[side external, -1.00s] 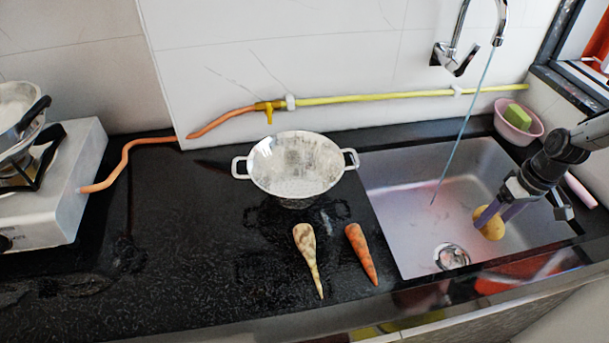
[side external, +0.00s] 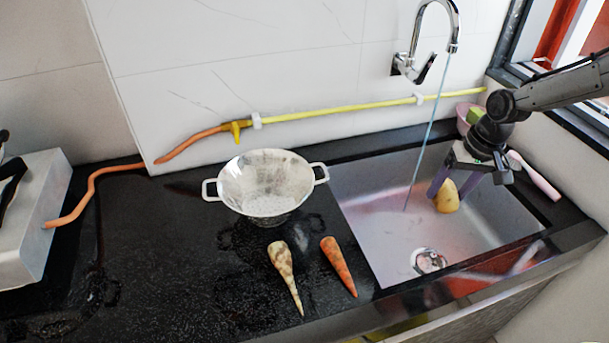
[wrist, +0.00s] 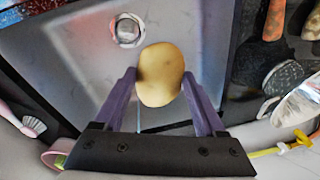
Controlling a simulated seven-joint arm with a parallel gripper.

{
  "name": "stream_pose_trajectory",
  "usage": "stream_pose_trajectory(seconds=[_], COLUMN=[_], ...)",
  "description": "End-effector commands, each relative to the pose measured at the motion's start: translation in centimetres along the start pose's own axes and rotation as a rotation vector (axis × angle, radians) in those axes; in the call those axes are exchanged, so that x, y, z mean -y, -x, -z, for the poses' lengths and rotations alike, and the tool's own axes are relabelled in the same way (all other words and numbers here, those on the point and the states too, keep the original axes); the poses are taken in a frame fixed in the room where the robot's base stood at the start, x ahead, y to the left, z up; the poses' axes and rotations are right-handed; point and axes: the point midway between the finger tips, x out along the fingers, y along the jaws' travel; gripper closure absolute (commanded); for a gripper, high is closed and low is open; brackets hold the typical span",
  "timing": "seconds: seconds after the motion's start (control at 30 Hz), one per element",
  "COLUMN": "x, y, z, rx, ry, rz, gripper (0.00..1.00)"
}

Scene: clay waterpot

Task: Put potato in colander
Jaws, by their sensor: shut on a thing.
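The yellow-brown potato (side external: 447,198) is between the two purple fingers of my gripper (side external: 453,192), over the right part of the sink. In the wrist view the potato (wrist: 160,80) sits between the fingertips, and my gripper (wrist: 159,76) is shut on it. The potato looks held above the sink floor, but the exact height is unclear. The white, speckled colander (side external: 262,185) with two side handles stands upright on the black counter, left of the sink. Its near inside looks empty. Part of the colander (wrist: 298,102) shows at the right of the wrist view.
The sink (side external: 385,245) has a drain and a thin water stream from the tap (side external: 428,50). A parsnip (side external: 284,272) and a carrot (side external: 338,265) lie in front of the colander. A pink bowl (side external: 462,122) with a green sponge stands behind my gripper.

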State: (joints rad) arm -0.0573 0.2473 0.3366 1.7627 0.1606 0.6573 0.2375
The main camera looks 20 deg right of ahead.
Motion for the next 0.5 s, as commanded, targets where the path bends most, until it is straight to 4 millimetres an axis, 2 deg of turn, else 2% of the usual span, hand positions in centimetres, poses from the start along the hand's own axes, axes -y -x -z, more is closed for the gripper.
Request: stream_pose_trajectory(seconds=[0.03, 0.23, 0.4, 0.5], x=[2.5, 11.0, 17.8, 21.1], y=[1.5, 6.6, 10.3, 11.7], z=[0.7, 0.9, -0.8, -2.1], rx=[-0.009, -0.005, 0.008, 0.019], ry=[0.002, 0.011, 0.078, 0.142], rz=[0.004, 0.006, 0.012, 0.018], gripper=[0.89, 0.89, 0.89, 0.89])
